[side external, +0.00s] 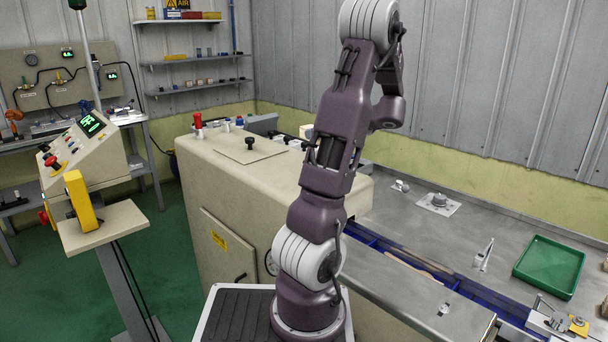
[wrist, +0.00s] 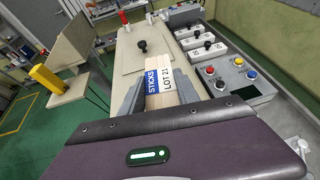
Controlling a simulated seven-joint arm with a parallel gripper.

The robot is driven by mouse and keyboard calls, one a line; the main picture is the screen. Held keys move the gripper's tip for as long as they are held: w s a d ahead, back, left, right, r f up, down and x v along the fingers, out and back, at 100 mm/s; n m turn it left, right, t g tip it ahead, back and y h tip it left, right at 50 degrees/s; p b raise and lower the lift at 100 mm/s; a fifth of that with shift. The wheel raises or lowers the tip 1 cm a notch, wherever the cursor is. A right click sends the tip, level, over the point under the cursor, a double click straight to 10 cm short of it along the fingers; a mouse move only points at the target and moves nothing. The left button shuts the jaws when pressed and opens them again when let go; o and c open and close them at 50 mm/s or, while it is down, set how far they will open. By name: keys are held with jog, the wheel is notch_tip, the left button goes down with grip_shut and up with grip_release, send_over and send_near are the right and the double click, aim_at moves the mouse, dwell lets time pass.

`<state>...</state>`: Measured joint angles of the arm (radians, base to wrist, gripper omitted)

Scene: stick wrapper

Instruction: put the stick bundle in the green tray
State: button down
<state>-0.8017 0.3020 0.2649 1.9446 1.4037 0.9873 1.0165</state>
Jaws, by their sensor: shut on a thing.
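The stick bundle (wrist: 158,76) shows in the wrist view as pale wooden sticks with a blue and white wrapper reading "STICKS LOT 21". My gripper (wrist: 160,88) is shut on it, with a grey finger on each side. The bundle's lower part is hidden by my gripper's body. In the side external view neither my gripper nor the bundle can be made out. The green tray (side external: 549,267) lies empty on the metal table at the right of the side external view. It is not seen in the wrist view.
A beige machine housing (side external: 240,185) stands left of my arm, with a knobbed plate (wrist: 140,56) on top. A button box (wrist: 235,80) is right of the bundle in the wrist view. A blue channel (side external: 400,258) with loose sticks crosses the metal table (side external: 455,230).

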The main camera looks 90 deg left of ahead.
jog(key=shift+n+g+h, duration=0.6)
jog(key=s+f, duration=0.1)
jog(key=f, duration=0.2)
jog(key=s+f, duration=0.1)
jog(key=f, duration=0.2)
jog(key=s+f, duration=0.1)
jog(key=f, duration=0.2)
jog(key=shift+s+a+f, duration=0.15)
jog(key=shift+s+f, duration=0.1)
jog(key=shift+s, duration=0.15)
jog(key=shift+f, duration=0.1)
jog(key=c, duration=0.9)
grip_release()
